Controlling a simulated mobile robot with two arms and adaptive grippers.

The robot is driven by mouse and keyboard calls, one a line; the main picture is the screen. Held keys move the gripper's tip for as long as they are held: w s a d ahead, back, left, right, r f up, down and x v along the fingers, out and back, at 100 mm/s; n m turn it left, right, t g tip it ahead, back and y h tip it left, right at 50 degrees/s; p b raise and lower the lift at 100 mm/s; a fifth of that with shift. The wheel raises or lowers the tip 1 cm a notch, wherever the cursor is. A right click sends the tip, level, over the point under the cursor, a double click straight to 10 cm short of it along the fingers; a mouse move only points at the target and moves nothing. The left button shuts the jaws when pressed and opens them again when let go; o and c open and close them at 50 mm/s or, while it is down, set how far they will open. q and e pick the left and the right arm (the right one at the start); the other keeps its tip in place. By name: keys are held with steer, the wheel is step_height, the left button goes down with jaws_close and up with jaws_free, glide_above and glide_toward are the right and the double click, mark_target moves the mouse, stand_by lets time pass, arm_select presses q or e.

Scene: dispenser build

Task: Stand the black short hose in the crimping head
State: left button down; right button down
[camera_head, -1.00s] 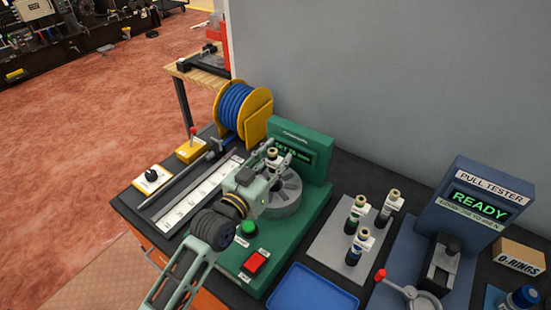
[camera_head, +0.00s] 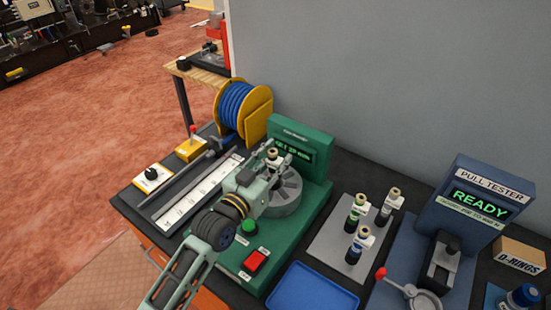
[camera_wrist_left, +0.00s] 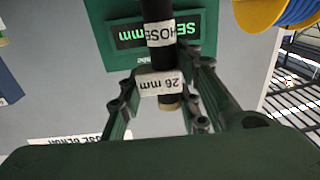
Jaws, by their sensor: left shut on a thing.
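In the head view the brass end (camera_head: 272,153) shows just above the fingers, and the hose looks about upright. The grey segmented crimping head (camera_head: 286,192) sits on the green crimping machine (camera_head: 318,180), directly beside and below the gripper. The fingers and arm hide the hose's lower part and the middle of the head, so I cannot tell whether the hose is inside it. My right gripper is not in view.
Several black hoses with brass ends, one blue-banded (camera_head: 354,252), stand on a grey plate (camera_head: 325,245) to the right. A blue tray (camera_head: 305,290) lies in front. The pull tester (camera_head: 480,200) stands far right. The yellow reel (camera_head: 258,105) stands behind left.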

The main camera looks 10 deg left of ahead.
arm_select(q)
steer(key=shift+f, duration=0.15)
steer(key=c, duration=1.6)
jaws_free()
steer(key=shift+o, duration=0.2)
steer(key=shift+f, duration=0.1)
steer(key=shift+s, duration=0.1)
steer(key=shift+p+v, duration=0.95)
steer(key=shift+v, duration=1.65)
steer(key=p+v, duration=0.1)
steer(key=v, duration=0.4)
steer(key=shift+s+a, duration=0.15)
steer(key=shift+s, duration=0.15)
steer(key=shift+s, duration=0.1)
